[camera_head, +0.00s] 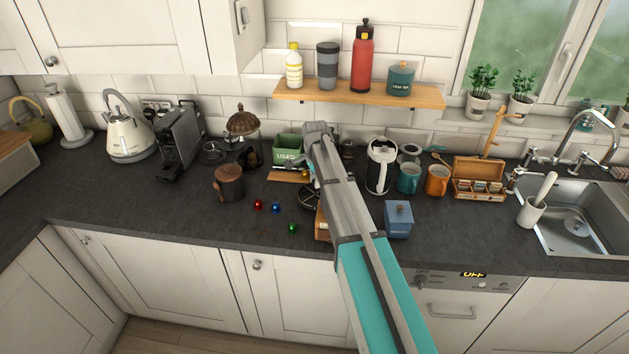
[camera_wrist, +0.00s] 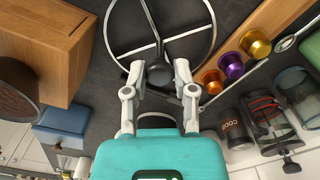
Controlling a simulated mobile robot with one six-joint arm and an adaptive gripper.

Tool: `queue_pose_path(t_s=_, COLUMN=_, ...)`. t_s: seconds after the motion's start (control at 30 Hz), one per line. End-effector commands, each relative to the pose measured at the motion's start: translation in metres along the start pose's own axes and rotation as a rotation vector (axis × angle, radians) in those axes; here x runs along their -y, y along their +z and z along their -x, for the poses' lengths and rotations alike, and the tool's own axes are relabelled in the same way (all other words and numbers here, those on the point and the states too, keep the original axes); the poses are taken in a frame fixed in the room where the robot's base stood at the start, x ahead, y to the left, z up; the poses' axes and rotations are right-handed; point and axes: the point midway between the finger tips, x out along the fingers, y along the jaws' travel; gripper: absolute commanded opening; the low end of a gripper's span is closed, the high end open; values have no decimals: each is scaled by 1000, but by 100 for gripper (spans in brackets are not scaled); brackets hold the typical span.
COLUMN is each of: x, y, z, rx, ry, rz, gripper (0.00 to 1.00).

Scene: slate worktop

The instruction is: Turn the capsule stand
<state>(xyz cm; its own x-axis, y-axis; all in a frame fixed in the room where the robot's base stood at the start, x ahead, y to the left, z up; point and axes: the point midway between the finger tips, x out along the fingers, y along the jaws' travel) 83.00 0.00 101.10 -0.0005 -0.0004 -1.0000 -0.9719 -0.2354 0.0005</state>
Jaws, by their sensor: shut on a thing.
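The capsule stand shows in the wrist view as a round metal ring (camera_wrist: 113,38) with thin spokes meeting at a dark centre knob (camera_wrist: 159,75). My gripper (camera_wrist: 157,72) has its two fingers on either side of this knob, shut on it. In the head view only part of the stand (camera_head: 307,199) shows, left of my arm; the rest and my fingertips are hidden behind the arm. A gold capsule (camera_wrist: 255,43), a purple capsule (camera_wrist: 231,65) and an orange capsule (camera_wrist: 212,81) sit on a wooden strip close beside the ring.
A wooden box (camera_wrist: 55,45) stands close to the ring. Red (camera_head: 258,204), blue (camera_head: 276,208) and green (camera_head: 292,228) capsules lie loose on the worktop. A green "USED" bin (camera_head: 288,146) stands behind; a blue box (camera_head: 398,220) is right of my arm. The front left worktop is clear.

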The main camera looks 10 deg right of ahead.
Motion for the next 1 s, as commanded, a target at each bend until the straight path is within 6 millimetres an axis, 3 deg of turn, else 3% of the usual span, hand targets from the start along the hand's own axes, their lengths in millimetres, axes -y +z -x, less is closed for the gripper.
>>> queue_pose_path(t_s=0.67, x=2, y=1, z=0, rx=2, ry=-4, rz=-81, gripper=0)
queue_pose_path(t_s=0.7, x=2, y=1, z=0, rx=2, ry=-4, rz=-81, gripper=43)
queue_pose_path(t_s=0.83, x=2, y=0, z=0, rx=1, ry=-3, rz=-81, gripper=67)
queue_pose_path(t_s=1.0, x=1, y=0, z=0, rx=1, ry=-2, rz=-81, gripper=70)
